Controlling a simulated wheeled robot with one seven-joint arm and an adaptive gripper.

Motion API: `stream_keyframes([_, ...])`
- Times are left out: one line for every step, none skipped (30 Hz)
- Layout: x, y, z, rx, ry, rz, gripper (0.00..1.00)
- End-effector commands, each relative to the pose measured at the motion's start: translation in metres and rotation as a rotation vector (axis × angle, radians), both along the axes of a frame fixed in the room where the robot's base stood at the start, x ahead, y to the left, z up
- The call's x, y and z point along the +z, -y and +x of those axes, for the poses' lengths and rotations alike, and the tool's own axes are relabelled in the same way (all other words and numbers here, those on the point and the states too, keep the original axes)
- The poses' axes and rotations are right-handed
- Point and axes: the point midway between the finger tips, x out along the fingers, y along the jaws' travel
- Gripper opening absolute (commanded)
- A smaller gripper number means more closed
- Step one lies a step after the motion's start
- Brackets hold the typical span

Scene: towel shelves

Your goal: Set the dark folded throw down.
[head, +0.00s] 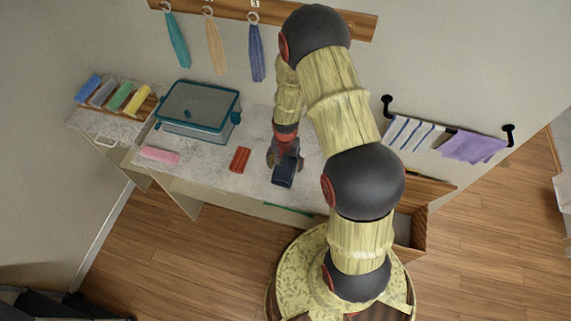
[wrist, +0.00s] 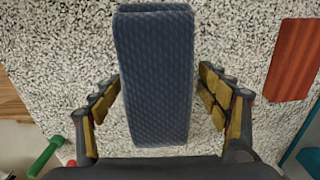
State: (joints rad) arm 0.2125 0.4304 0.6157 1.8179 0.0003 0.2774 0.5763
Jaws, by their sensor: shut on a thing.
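The dark folded throw (head: 284,172) is a dark blue, textured, folded block near the front edge of the pale speckled counter (head: 215,185). It fills the middle of the wrist view (wrist: 155,85), long side running up the picture. My gripper (head: 283,158) is shut on it, with one finger pad against each side; the fingers also show in the wrist view (wrist: 159,78). I cannot tell whether the throw's underside touches the counter.
A flat red cloth (head: 240,159) lies just left of the throw, and a pink roll (head: 160,154) farther left. A teal-edged box (head: 200,108) stands behind them. A green bar (head: 288,209) runs along the counter's front. Bare counter lies between the pink and red cloths.

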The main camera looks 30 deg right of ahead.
Motion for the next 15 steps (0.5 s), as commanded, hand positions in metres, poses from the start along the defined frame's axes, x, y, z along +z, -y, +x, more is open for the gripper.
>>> stream_keyframes([0.0007,0.0002,0.0005,0.000,0.001,0.000,0.40])
stream_keyframes([0.0008,0.0001,0.0004,0.000,0.001,0.000,0.40])
stream_keyframes([0.0006,0.0001,0.0004,0.000,0.001,-0.001,0.40])
stream_keyframes([0.0001,0.0002,0.0004,0.000,0.001,-0.001,0.40])
stream_keyframes([-0.0008,0.0001,0.0003,0.000,0.001,-0.001,0.40])
stream_keyframes([-0.0022,0.0001,0.0003,0.000,0.000,0.000,0.40])
stream_keyframes([-0.0033,0.0001,0.0001,0.000,0.000,0.000,0.40])
stream_keyframes([-0.0031,0.0001,-0.0002,0.000,0.000,0.000,0.76])
stream_keyframes([-0.0026,0.0001,-0.0002,0.000,0.000,0.000,0.79])
stream_keyframes([-0.0025,0.0001,-0.0002,0.000,0.000,0.000,0.80])
stream_keyframes([-0.0024,0.0001,-0.0002,0.000,0.000,0.000,0.82])
stream_keyframes([-0.0023,0.0001,-0.0002,0.000,0.000,0.000,0.84])
stream_keyframes([-0.0023,0.0001,-0.0002,0.000,0.000,0.000,0.86])
stream_keyframes([-0.0023,0.0001,-0.0001,0.000,0.000,0.000,0.88])
stream_keyframes([-0.0022,0.0001,-0.0001,0.000,0.000,0.000,0.90])
